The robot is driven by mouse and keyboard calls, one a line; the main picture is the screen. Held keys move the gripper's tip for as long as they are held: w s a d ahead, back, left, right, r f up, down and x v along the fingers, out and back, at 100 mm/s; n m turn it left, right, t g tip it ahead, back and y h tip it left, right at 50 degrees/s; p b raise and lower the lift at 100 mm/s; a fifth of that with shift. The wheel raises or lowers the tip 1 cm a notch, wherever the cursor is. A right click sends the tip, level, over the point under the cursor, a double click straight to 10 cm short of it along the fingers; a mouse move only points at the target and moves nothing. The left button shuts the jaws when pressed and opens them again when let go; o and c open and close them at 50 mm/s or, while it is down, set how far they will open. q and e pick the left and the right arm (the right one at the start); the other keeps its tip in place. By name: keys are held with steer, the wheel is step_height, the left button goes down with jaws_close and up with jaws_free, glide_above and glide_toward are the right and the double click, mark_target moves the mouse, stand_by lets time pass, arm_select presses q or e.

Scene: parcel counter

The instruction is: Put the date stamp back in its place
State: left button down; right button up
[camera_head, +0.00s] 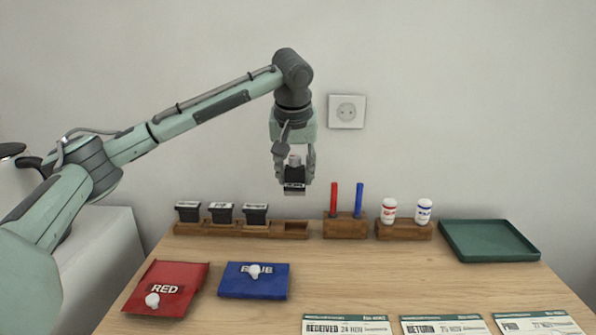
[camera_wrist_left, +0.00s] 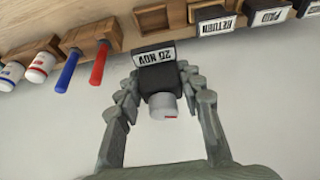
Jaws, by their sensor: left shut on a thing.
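The date stamp (camera_head: 294,186) is a black block with a pale top, held above the counter against the wall. In the left wrist view the stamp (camera_wrist_left: 156,78) shows a white label reading "20 NOV", upside down. My left gripper (camera_head: 293,172) is shut on it, fingers on both sides; its fingers (camera_wrist_left: 165,95) also show in the wrist view. Below it, the wooden rack (camera_head: 240,233) holds three black stamps (camera_head: 222,213) on its left side. Its right-end slot (camera_head: 291,228) is empty. The empty slot (camera_wrist_left: 153,20) also shows in the wrist view. My right gripper is not in view.
Right of the rack stand a wooden holder (camera_head: 345,229) with red and blue pens, a block (camera_head: 404,231) with two small bottles, and a green tray (camera_head: 489,240). A red pad (camera_head: 176,284), a blue pad (camera_head: 254,287) and cards (camera_head: 346,324) lie in front. The counter's middle is clear.

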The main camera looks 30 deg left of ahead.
arm_select(q)
steer(key=shift+f, duration=1.9)
steer(key=shift+f, duration=0.1)
steer(key=shift+f+b, duration=0.7)
steer(key=shift+f, duration=2)
steer(key=c, duration=1.2)
jaws_free()
